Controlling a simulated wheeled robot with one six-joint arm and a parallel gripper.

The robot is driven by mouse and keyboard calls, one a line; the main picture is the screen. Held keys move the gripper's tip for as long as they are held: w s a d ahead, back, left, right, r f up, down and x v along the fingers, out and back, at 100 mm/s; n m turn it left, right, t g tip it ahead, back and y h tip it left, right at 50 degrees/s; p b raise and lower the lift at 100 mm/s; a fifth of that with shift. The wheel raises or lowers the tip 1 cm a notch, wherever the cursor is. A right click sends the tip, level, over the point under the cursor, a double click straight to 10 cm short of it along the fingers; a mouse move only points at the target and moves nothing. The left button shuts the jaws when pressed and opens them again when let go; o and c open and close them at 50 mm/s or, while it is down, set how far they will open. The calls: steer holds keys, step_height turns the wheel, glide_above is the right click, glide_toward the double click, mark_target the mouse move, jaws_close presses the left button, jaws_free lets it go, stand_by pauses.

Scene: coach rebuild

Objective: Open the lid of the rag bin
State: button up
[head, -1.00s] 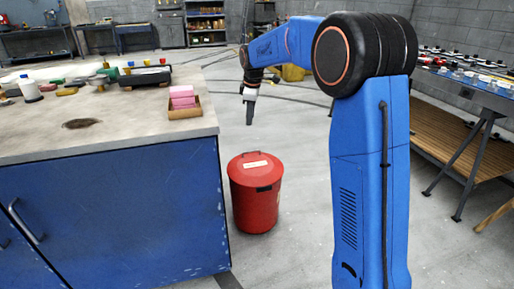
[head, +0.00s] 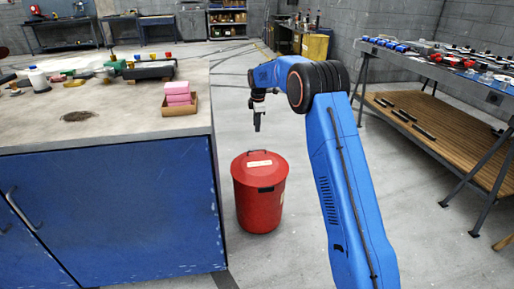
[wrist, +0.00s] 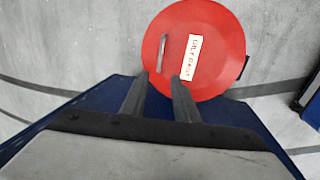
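The rag bin (head: 258,205) is a red drum standing on the floor beside the blue workbench. Its red lid (head: 259,164) is on and carries a white label and a small handle. In the wrist view the lid (wrist: 215,70) shows from above, with its bar handle (wrist: 162,52) left of the label, which reads "oily rags". My gripper (head: 257,128) points down above the lid, clear of it. In the wrist view its two fingers (wrist: 160,85) are apart with nothing between them, near the lid's lower edge in the picture.
The blue workbench (head: 110,215) stands close to the bin's left, with a cardboard tray of pink blocks (head: 179,100) near its corner. A table with a wooden lower shelf (head: 440,135) stands at the right. The floor right of the bin is open.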

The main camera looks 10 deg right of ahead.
glide_above(256, 155)
step_height(256, 155, down, 16)
steer(key=shift+s+a+r, duration=0.1)
steer(key=shift+s+r, duration=0.05)
stand_by(0.3)
jaws_close()
